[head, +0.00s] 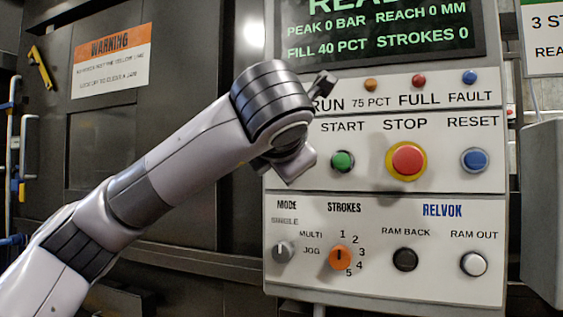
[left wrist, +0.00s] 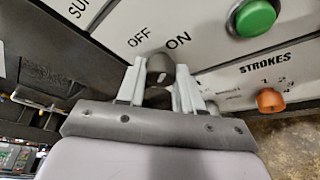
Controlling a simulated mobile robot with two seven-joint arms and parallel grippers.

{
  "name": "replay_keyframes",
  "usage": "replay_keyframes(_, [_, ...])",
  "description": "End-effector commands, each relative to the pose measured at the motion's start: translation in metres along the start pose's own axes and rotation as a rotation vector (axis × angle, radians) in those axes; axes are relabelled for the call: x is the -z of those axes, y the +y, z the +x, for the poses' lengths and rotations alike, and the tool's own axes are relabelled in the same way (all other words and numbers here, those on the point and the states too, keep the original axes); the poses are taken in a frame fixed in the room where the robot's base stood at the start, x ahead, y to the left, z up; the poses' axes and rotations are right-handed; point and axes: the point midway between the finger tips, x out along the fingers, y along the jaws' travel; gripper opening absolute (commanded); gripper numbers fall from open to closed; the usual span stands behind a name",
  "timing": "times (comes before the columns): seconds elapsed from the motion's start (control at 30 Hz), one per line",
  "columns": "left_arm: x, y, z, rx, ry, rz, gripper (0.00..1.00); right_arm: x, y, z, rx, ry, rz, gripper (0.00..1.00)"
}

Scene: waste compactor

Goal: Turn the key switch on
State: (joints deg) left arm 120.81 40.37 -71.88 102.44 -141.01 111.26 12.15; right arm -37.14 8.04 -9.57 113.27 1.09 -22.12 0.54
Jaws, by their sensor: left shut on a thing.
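The key switch (left wrist: 158,64) shows in the left wrist view as a dark grey round piece on the white panel, just below and between the words OFF and ON. My left gripper (left wrist: 160,78) has its two pale fingers on either side of it, shut on it. A small light mark shows on the piece, but I cannot tell which word it points to. In the head view my left arm's wrist covers the key switch and the fingers, left of the green START button (head: 342,161). My right gripper is not in view.
The control panel (head: 440,205) has a red STOP button (head: 407,160), blue RESET button (head: 474,160), grey MODE knob (head: 283,251) and orange STROKES knob (head: 343,257) near my left wrist. A lit screen (head: 380,35) stands above. A grey box (head: 542,210) stands at the right.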

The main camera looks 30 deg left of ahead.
Motion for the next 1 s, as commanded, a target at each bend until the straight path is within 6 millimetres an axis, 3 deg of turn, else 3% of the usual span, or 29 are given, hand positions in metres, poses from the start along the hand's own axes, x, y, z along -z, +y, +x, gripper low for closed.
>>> replay_keyframes(0.57, [-0.0005,0.0004,-0.0004,-0.016,-0.003,0.035,0.05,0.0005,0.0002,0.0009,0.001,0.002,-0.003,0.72])
replay_keyframes(0.6, [-0.0005,0.0004,-0.0003,-0.016,-0.003,0.035,0.39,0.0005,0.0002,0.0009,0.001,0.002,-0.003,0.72])
replay_keyframes(0.67, [-0.0005,0.0004,-0.0003,-0.016,-0.003,0.034,0.58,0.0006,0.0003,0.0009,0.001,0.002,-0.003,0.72])
replay_keyframes(1.0, [-0.0004,-0.0002,-0.0019,-0.015,-0.004,0.034,0.61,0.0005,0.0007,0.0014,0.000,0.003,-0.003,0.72])
